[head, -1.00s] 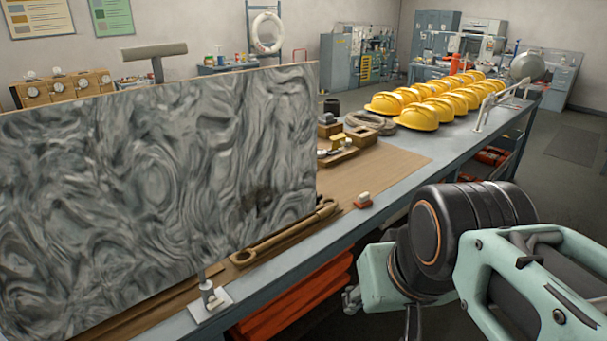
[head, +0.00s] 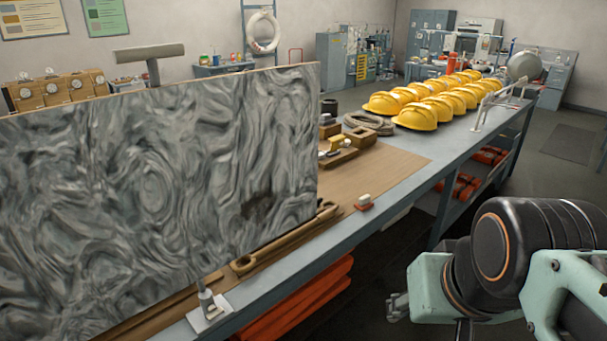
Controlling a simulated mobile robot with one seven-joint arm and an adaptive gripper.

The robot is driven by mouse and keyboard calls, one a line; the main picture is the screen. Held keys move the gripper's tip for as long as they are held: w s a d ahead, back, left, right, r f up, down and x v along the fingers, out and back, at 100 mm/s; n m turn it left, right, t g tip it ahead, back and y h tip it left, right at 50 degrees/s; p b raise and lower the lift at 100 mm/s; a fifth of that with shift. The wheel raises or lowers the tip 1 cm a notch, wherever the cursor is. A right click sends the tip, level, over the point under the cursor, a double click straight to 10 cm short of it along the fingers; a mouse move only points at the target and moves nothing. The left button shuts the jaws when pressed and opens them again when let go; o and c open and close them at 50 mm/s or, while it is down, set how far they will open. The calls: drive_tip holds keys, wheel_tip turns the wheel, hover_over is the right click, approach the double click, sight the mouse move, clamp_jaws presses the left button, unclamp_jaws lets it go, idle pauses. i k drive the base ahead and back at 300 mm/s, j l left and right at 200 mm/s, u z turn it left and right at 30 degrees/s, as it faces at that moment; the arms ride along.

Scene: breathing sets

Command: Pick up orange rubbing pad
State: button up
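A small orange-red pad (head: 364,207) with a pale top lies near the front edge of the workbench, just right of the large grey swirled panel. It looks like the orange rubbing pad. My gripper (head: 397,306) shows small at the lower middle, below the pad and in front of the bench, apart from it. It is partly hidden by my arm, and its fingers are too small to tell if they are open or shut.
The marbled panel (head: 150,190) stands upright on the bench and hides much of its left part. A wooden tool (head: 285,240) lies at its foot. Yellow helmets (head: 416,116) and a coiled rope (head: 368,124) sit farther back. The brown mat (head: 385,170) is clear beyond the pad.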

sight(364, 203)
drive_tip(key=u, duration=0.55)
drive_tip(key=i+l+u, duration=0.2)
drive_tip(key=l+u, duration=0.15)
drive_tip(key=i+l+u, duration=0.45)
drive_tip(key=l, duration=0.35)
drive_tip(key=i+l+u, duration=0.1)
drive_tip(key=l, duration=0.4)
drive_tip(key=l+u, duration=0.15)
drive_tip(key=l, duration=0.4)
drive_tip(key=i+l, duration=0.1)
drive_tip(key=l, duration=0.3)
drive_tip(key=i+l+z, duration=0.1)
drive_tip(key=l, duration=0.35)
drive_tip(key=i+l, duration=0.1)
drive_tip(key=l, duration=0.3)
drive_tip(key=j+u, duration=0.1)
drive_tip(key=j, duration=0.15)
